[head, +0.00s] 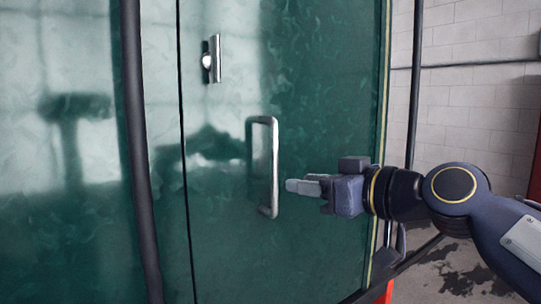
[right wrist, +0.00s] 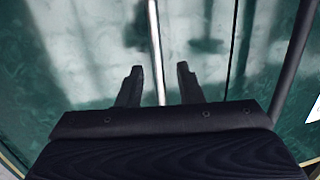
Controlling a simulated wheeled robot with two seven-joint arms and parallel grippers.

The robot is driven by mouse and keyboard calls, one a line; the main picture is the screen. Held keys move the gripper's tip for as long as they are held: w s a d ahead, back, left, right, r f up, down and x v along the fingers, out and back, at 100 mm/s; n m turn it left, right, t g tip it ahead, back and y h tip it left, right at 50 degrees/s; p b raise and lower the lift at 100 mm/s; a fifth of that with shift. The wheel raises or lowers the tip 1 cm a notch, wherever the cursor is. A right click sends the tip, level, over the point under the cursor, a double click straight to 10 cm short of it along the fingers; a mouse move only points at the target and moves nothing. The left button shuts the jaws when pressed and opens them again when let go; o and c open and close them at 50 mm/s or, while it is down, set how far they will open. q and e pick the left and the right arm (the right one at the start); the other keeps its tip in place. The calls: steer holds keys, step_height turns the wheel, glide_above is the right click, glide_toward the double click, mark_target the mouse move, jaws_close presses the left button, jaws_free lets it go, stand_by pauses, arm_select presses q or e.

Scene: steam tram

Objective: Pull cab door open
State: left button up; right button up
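The cab door (head: 320,90) is a glossy dark green panel, and it looks shut along the thin dark seam on its left. A silver upright bar handle (head: 274,165) is fixed to it, with a small silver latch (head: 212,60) above. My right gripper (head: 292,186) points left at the handle's lower half, with its fingertips just right of the bar. In the right wrist view the two dark fingers (right wrist: 159,76) are spread, and the handle bar (right wrist: 155,40) runs between them in the picture. I cannot tell whether they touch it. My left gripper is out of view.
A dark upright rail (head: 136,150) stands in front of the green panel left of the seam. Another thin dark pole (head: 416,90) stands at the right, before a pale block wall (head: 470,110). The floor (head: 455,270) shows at lower right.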

steer(key=w+a+r+y+p, duration=0.1)
steer(key=w+a+r+p, duration=0.3)
steer(key=w+a+p, duration=0.1)
steer(key=shift+w+a+n+p, duration=0.3)
steer(key=shift+w+a+p, duration=0.1)
steer(key=shift+w+p, duration=0.35)
steer(key=shift+s, duration=0.1)
steer(key=shift+c, duration=0.4)
jaws_close()
